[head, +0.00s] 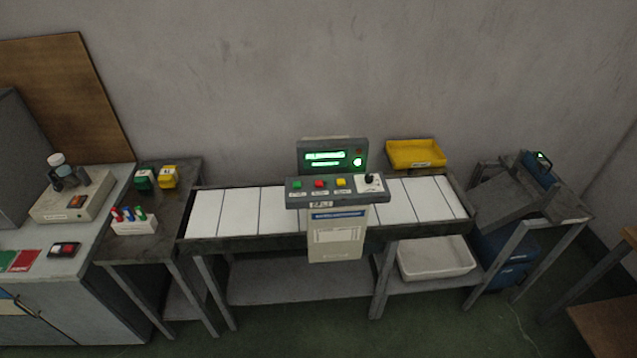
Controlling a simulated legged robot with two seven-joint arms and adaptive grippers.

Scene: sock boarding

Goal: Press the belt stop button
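A control box (337,240) stands in front of the belt at the middle of the head view. Its sloped panel carries a green button (297,184), a red button (320,184), a yellow button (341,183) and a dark knob (369,179). The labels under the buttons are too small to read. Behind the panel a display (331,157) shows green lit text that seems to read RUNNING, with a green light beside it. The belt (232,211) has white slats and runs left to right behind the box. Neither of my grippers is in view.
A yellow tray (416,153) sits behind the belt. A white bin (435,258) is on the shelf below. At left are a bench with a small machine (73,197), a red-button box (64,249) and a holder of coloured markers (134,224). A metal stand (565,210) is at right.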

